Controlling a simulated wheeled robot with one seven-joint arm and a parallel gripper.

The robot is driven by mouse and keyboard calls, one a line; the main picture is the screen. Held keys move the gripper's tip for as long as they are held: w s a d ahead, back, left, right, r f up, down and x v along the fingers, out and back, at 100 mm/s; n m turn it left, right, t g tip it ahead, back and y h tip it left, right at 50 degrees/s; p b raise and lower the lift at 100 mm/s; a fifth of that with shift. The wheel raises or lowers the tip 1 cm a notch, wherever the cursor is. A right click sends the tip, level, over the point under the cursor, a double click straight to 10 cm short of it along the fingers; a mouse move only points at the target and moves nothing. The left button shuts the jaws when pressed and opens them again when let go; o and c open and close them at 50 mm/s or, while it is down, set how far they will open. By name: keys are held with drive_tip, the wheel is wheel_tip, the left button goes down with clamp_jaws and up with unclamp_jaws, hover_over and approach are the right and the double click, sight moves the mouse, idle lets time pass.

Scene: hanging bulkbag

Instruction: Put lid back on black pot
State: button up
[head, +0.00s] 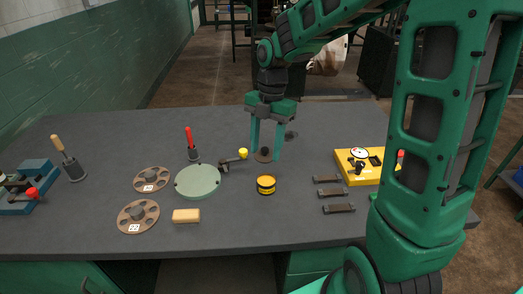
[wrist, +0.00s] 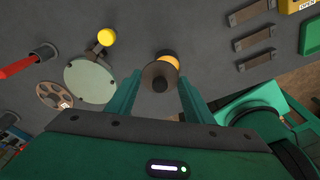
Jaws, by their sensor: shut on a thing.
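My gripper (head: 265,153) points down over the middle of the table. It is shut on a brown round lid (head: 263,155), with a finger at each side of it. In the wrist view the lid (wrist: 149,75) shows between the fingertips, with a dark knob facing the camera. It is above the table. No plainly black pot stands out. A small round yellow pot with a black band (head: 266,186) stands on the table just in front of the gripper in the head view. In the wrist view its yellow part (wrist: 171,61) shows partly behind the lid, apart from the fingers.
A lever with a yellow ball (head: 242,154) and a pale green disc (head: 197,181) lie left of the gripper. Two brown reels (head: 152,180), a tan block (head: 186,216) and a red-handled tool (head: 189,138) stand further left. Brown bars (head: 333,193) and a yellow gauge box (head: 357,177) are right.

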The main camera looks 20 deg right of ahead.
sight(268, 160)
drive_tip(key=s+n, duration=0.1)
drive_tip(key=n, duration=0.1)
drive_tip(key=shift+s+a+r+n, duration=0.1)
drive_tip(key=shift+s+a+n, duration=0.1)
drive_tip(key=shift+s+n, duration=0.2)
drive_tip(key=shift+f, duration=3.15)
drive_tip(key=shift+s, duration=0.2)
drive_tip(key=shift+f, duration=0.1)
drive_tip(key=o, duration=1.6)
drive_tip(key=shift+s, duration=0.1)
